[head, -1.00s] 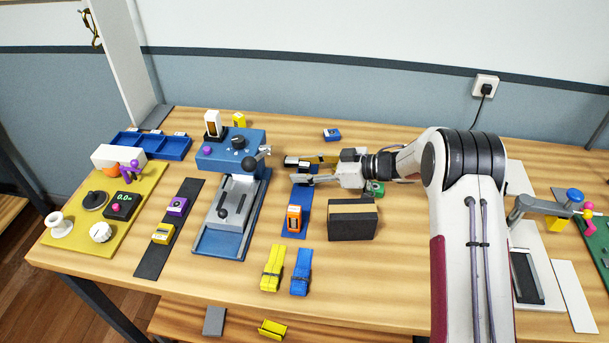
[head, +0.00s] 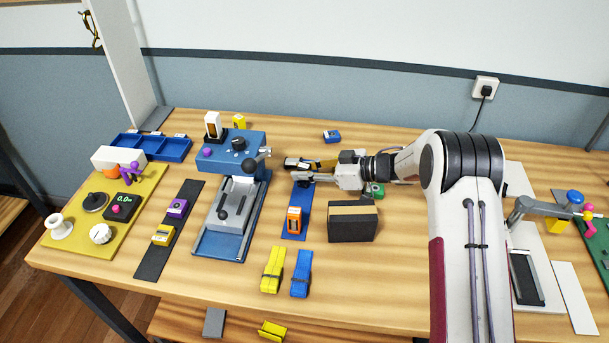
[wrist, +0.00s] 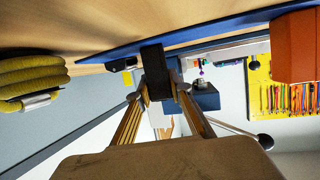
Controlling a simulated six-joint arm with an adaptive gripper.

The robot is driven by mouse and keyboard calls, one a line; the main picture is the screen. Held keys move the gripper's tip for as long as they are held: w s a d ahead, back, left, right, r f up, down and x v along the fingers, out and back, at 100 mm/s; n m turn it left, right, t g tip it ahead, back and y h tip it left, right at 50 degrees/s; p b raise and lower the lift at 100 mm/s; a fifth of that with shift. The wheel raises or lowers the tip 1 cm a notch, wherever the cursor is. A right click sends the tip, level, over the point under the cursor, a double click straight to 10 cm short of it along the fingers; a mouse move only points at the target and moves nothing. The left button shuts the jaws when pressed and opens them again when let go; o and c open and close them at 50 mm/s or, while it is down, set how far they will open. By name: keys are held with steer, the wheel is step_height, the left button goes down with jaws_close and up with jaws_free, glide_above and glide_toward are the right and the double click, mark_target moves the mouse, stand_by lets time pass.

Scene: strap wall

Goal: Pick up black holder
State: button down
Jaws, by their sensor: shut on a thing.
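The black holder (wrist: 153,62) is a small dark block between my gripper's fingertips (wrist: 158,93) in the wrist view. My gripper (head: 299,171) is shut on it, at the far end of the narrow blue mat (head: 298,205). In the head view the fingers hide most of the holder. In the wrist view it is close against the blue mat's edge; I cannot tell if it is lifted clear.
An orange block (head: 294,220) stands on the near part of the mat. A dark box with a tan band (head: 352,221) is to the right. The blue machine (head: 231,150) stands left. Yellow (head: 272,269) and blue (head: 301,273) straps lie in front. A yellow coil (wrist: 30,78) is beside my gripper.

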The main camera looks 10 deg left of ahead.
mark_target(305, 165)
steer(key=shift+r, duration=0.1)
steer(key=shift+r, duration=4.95)
